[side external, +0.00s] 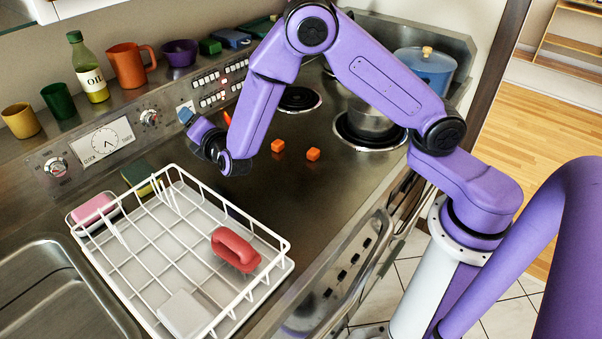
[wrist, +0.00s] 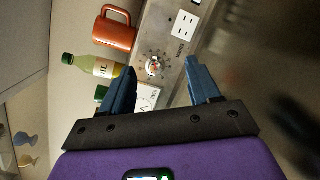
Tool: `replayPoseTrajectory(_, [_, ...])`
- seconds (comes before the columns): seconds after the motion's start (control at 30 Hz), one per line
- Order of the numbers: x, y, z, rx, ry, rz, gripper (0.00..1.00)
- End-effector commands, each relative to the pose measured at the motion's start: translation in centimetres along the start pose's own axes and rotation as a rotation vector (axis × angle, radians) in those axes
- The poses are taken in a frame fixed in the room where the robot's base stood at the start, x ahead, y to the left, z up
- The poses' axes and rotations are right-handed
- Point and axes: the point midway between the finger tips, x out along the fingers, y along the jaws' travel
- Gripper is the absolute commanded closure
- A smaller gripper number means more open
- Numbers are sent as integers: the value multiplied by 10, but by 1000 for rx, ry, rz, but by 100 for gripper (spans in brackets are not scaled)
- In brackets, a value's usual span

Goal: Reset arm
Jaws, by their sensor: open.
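My gripper (wrist: 158,88) is open in the wrist view, with two blue fingers apart and nothing between them. In the side external view my gripper (side external: 186,116) is raised near the back panel, beyond the far end of the dish rack, pointing toward the panel. The purple arm is bent, with its elbow high over the stove. An outlet plate (wrist: 184,25) and a round knob (wrist: 153,65) lie ahead of the fingers in the wrist view.
A white dish rack (side external: 262,283) holds a red-handled brush (side external: 234,250). A pot (side external: 369,120) sits on a coil. An oil bottle (side external: 88,70), an orange mug (side external: 128,66) and cups line the back ledge.

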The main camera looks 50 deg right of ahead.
Motion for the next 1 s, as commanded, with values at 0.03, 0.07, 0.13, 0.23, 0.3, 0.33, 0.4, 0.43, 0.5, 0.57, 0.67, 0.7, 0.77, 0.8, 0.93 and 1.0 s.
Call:
replayPoseTrajectory(0.03, [-9, 1, 17, 24, -25, -49, 38])
replayPoseTrajectory(0.07, [-15, -1, 27, 37, -40, -85, 38])
replayPoseTrajectory(0.13, [-31, -6, 48, 69, -69, -172, 38])
replayPoseTrajectory(0.23, [-57, -18, 75, 119, -95, -304, 38])
replayPoseTrajectory(0.3, [-77, -28, 92, 157, -102, -397, 38])
replayPoseTrajectory(0.33, [-87, -32, 99, 174, -104, -438, 38])
replayPoseTrajectory(0.4, [-110, -43, 112, 214, -99, -533, 38])
replayPoseTrajectory(0.43, [-120, -48, 118, 234, -95, -575, 38])
replayPoseTrajectory(0.5, [-145, -60, 129, 276, -79, -671, 38])
replayPoseTrajectory(0.57, [-167, -70, 137, 313, -59, -753, 38])
replayPoseTrajectory(0.67, [-206, -85, 148, 377, -13, -890, 38])
replayPoseTrajectory(0.7, [-222, -91, 151, 404, 10, -945, 38])
replayPoseTrajectory(0.77, [-246, -99, 156, 443, 48, -1025, 38])
replayPoseTrajectory(0.8, [-262, -104, 158, 470, 76, -1079, 38])
replayPoseTrajectory(0.93, [-312, -116, 164, 550, 171, -1237, 38])
replayPoseTrajectory(1.0, [-333, -120, 167, 585, 218, -1306, 38])
